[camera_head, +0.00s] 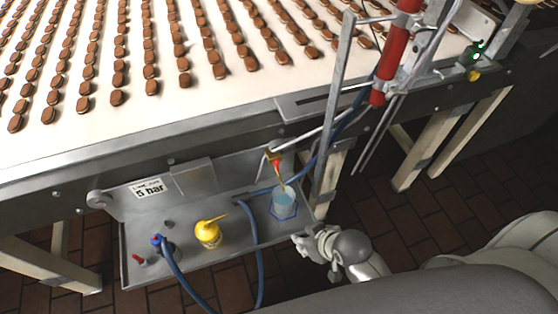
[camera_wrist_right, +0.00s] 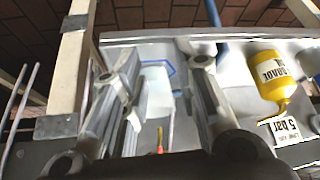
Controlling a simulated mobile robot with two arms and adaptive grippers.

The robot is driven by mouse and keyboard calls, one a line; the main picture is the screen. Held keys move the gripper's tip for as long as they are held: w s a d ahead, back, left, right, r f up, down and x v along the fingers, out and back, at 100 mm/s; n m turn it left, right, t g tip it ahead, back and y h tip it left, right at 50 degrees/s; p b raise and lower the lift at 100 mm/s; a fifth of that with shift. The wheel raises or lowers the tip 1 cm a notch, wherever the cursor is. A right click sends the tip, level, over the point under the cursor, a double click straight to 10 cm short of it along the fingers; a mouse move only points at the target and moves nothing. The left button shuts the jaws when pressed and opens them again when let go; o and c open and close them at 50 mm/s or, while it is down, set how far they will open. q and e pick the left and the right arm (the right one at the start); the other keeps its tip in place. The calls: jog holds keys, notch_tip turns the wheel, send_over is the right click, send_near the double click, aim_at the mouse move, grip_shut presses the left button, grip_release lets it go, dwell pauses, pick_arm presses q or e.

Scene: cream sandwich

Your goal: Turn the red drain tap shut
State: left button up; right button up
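The small red drain tap (camera_head: 276,163) hangs on a brass fitting below the conveyor's edge. A clear cup (camera_head: 284,203) with pale blue liquid stands below it on a blue outline. My right gripper (camera_head: 303,238) is low by the tray's right end, just right of and nearer than the cup. In the right wrist view, its fingers (camera_wrist_right: 160,80) are apart, with the cup (camera_wrist_right: 155,85) seen through the gap. A red tip of the tap (camera_wrist_right: 160,138) shows low between them. No contact with the tap is visible. My left gripper is out of view.
The grey tray (camera_head: 200,262) also holds a yellow oil bottle (camera_head: 208,234) and blue hoses (camera_head: 250,225). A metal post (camera_head: 332,120) and a red cylinder (camera_head: 392,55) rise right of the tap. Sandwich biscuits line the conveyor (camera_head: 215,90) above.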

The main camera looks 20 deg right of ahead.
jog(key=w+a+r+t+y, duration=0.2)
jog(key=w+a+r+t, duration=0.1)
jog(key=w+a+r, duration=0.2)
jog(key=m+t+h, duration=0.3)
jog(key=t, duration=0.7)
send_near(277, 164)
jog(key=w+p, duration=0.1)
jog(key=w, duration=0.8)
jog(key=shift+r+p, duration=0.3)
jog(key=shift+p, duration=0.1)
jog(key=shift+w, duration=0.1)
grip_shut()
